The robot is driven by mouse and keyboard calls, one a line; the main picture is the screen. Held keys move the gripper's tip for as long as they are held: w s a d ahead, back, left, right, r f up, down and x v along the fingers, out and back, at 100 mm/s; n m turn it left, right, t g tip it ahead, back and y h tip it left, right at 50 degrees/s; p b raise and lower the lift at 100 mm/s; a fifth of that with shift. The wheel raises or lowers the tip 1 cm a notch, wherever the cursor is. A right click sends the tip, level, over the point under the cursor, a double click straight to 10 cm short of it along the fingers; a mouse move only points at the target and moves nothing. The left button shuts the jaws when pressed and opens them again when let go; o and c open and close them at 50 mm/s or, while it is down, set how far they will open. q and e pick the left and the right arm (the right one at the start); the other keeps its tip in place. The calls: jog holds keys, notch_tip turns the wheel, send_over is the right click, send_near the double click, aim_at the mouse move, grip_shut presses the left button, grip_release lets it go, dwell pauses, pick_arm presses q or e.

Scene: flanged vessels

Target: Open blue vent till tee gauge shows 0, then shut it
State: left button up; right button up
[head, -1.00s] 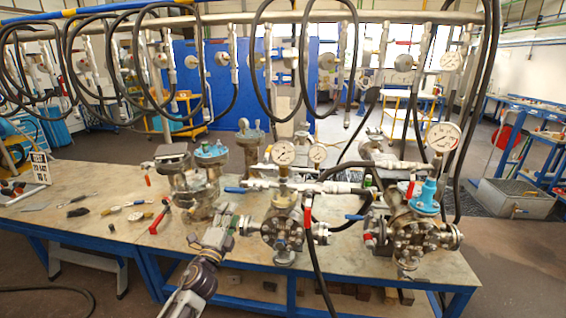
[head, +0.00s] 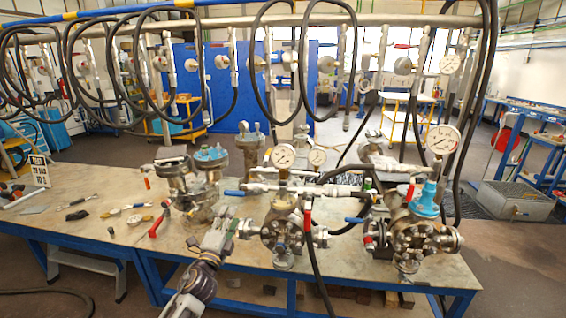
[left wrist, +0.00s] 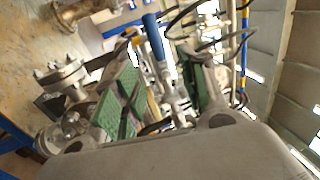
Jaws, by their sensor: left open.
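A blue-handled vent lever (head: 235,192) sticks out at the left end of the silver tee pipework on the middle vessel (head: 283,232). The round white tee gauge (head: 283,155) stands above that pipework; its needle is too small to read. My left gripper (head: 240,227) is below the blue lever and left of the vessel, open and empty. In the left wrist view its green-padded fingers (left wrist: 158,75) are apart, and a blue handle (left wrist: 155,35) shows in the gap, near the fingertips. I cannot tell whether they touch it. My right gripper is out of view.
A red-handled lever (head: 307,216) and a black hose (head: 314,260) are close right of the middle vessel. Another vessel (head: 415,240) with a large gauge (head: 444,139) stands at right. A red lever (head: 158,222) and loose tools (head: 125,210) are at left on the bench.

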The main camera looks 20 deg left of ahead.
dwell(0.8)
pick_arm(q)
jog(key=w+a+r+m+h+b, duration=0.1)
jog(key=w+a+m+h, duration=0.2)
jog(key=a, duration=0.6)
jog(key=w+a+m+h+b, duration=0.1)
jog(key=a+m+h, duration=0.1)
jog(key=a+m, duration=0.45)
jog(key=g+h, duration=0.3)
jog(key=h, duration=0.7)
send_near(230, 195)
jog(key=v, duration=0.2)
jog(key=shift+a+f+m, duration=0.1)
jog(key=shift+m, duration=0.35)
jog(key=shift+p+x, duration=1.2)
jog(key=shift+x, duration=5.65)
